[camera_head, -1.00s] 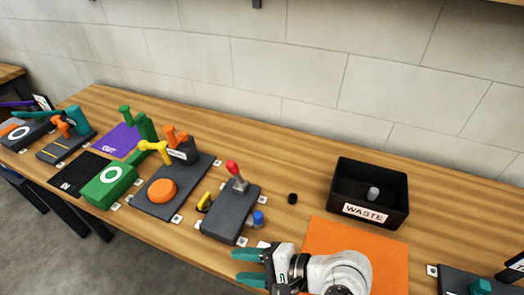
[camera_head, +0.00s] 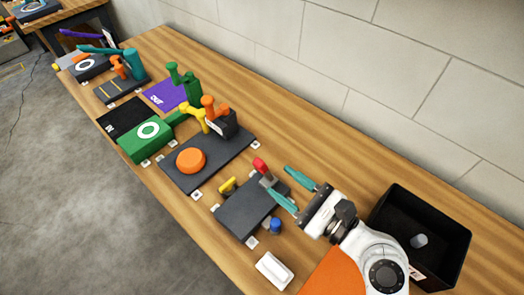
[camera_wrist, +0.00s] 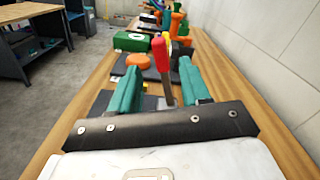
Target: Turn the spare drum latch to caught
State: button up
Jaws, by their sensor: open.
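A dark plate (camera_head: 245,210) carries an upright lever with a red handle (camera_head: 260,164); no label shows to confirm that this is the spare drum latch. My gripper (camera_head: 278,180) has teal fingers and is open, with its tips close to the lever. In the wrist view the red handle (camera_wrist: 160,52) stands between the two fingers of my gripper (camera_wrist: 160,72), slightly beyond them, without visible contact. The lever's lower end is partly hidden in both views. A yellow handle (camera_head: 228,185) and a blue knob (camera_head: 276,226) sit at the plate's edges.
A black bin (camera_head: 440,215) with a small grey piece inside stands right of my arm. An orange mat (camera_head: 335,272) and a white block (camera_head: 274,270) lie near the front. A plate with an orange disc (camera_head: 190,160) and a green box (camera_head: 146,140) stand further left.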

aim_at(265, 171)
jog(key=p+x, duration=0.2)
jog(key=x, duration=0.7)
jog(key=shift+w+a, duration=0.1)
jog(key=shift+w, duration=0.05)
grip_shut()
dwell(0.3)
